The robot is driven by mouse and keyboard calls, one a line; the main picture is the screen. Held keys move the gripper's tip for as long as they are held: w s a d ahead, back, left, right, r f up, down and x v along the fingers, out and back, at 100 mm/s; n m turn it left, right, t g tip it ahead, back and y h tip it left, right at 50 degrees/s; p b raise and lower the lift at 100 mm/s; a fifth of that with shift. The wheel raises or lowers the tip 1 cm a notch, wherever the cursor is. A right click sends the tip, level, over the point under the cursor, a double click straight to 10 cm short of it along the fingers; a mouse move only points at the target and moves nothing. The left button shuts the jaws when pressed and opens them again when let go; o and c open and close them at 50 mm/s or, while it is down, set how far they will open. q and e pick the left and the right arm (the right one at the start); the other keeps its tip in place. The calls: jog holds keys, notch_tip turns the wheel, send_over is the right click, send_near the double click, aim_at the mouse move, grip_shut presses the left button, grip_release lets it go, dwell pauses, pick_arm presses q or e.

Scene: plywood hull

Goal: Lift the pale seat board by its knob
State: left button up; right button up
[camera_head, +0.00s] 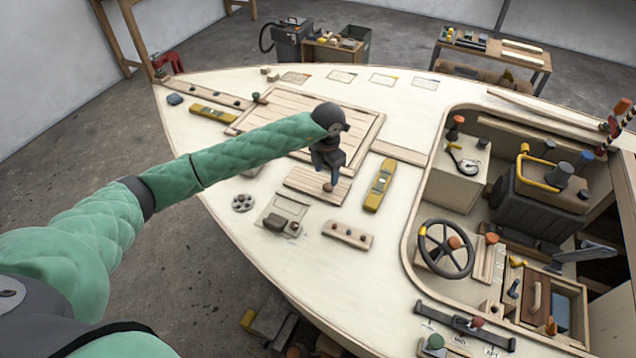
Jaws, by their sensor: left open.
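A small pale slatted board (305,186) lies on the plywood deck near the middle, and it looks like the seat board. A small reddish-brown knob (328,188) shows on it, just below my gripper's fingertips. My left arm reaches in from the left, and its dark left gripper (329,177) points down over the board. The gripper is open, with its fingers at or just above the knob. I cannot tell whether they touch it or stand around it. The gripper and wrist hide part of the board's far edge. My right gripper is out of view.
A larger slatted hatch (290,110) lies behind the board. A yellow level (379,185) is to its right, and a pegged wooden strip (347,235) is in front. The cockpit opening with a steering wheel (446,249) is at the right.

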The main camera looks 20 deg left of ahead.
aim_at(328, 186)
pick_arm(q)
jog(key=shift+d+f, duration=0.1)
jog(key=shift+f, duration=0.35)
jog(key=shift+w+f, duration=0.2)
jog(key=shift+f, duration=0.1)
notch_tip(328, 186, down, 4)
jog(key=shift+w+d+f+b, duration=0.1)
jog(key=shift+w+b, duration=0.05)
jog(key=shift+b, duration=0.3)
jog(key=shift+f, duration=0.25)
jog(key=c, duration=1.2)
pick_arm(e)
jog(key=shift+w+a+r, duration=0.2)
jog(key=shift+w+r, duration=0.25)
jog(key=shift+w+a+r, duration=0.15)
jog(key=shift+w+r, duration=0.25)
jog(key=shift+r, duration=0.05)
pick_arm(q)
jog(key=shift+r, duration=0.1)
